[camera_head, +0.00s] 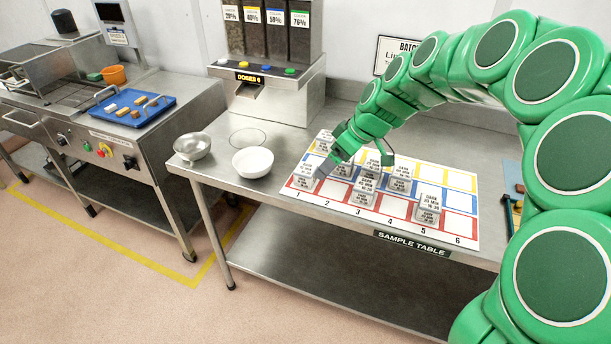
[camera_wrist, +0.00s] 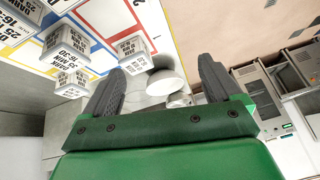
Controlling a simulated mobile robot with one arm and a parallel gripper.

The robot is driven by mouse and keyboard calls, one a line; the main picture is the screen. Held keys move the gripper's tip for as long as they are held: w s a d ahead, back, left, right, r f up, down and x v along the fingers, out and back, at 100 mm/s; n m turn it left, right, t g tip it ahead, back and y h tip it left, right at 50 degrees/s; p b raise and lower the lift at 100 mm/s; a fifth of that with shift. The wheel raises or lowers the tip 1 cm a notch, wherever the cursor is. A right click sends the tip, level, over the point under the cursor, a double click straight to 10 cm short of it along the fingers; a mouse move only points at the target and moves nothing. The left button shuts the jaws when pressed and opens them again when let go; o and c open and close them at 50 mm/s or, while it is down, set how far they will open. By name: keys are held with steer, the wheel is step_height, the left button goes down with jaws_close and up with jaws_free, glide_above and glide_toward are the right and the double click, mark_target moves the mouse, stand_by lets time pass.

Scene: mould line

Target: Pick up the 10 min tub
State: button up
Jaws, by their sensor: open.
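Several small pale tubs with printed labels stand on a numbered, colour-bordered mat (camera_head: 390,217). I cannot read for certain which one says 10 min. One tub (camera_head: 303,173) stands at the mat's front left, by column 1. My gripper (camera_head: 322,172) is open and low, just right of that tub. In the wrist view the gripper (camera_wrist: 160,78) has its fingers spread with nothing held. One tub (camera_wrist: 134,54) shows ahead, near the left finger, apart from it as far as I can tell. Another labelled tub (camera_head: 428,207) stands by column 5.
A white bowl (camera_head: 253,162) and a metal bowl (camera_head: 193,146) stand left of the mat. A dispenser (camera_head: 265,92) is behind them. A blue tray (camera_head: 133,107) lies on the left bench. Other tubs (camera_head: 366,187) crowd the mat's middle; its right end is mostly clear.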

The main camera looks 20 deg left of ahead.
steer(key=n, duration=0.2)
glide_toward(305, 168)
step_height(305, 168, down, 3)
steer(key=shift+s+a+f+t+y, duration=0.2)
steer(key=shift+a+f+t+y, duration=0.15)
steer(key=shift+a+f, duration=0.3)
steer(key=shift+x, duration=3.8)
steer(key=shift+s+a+r, duration=0.1)
steer(key=shift+s+a, duration=0.05)
steer(key=shift+c, duration=0.3)
steer(key=c, duration=1.1)
steer(key=shift+o, duration=0.2)
steer(key=shift+r, duration=0.15)
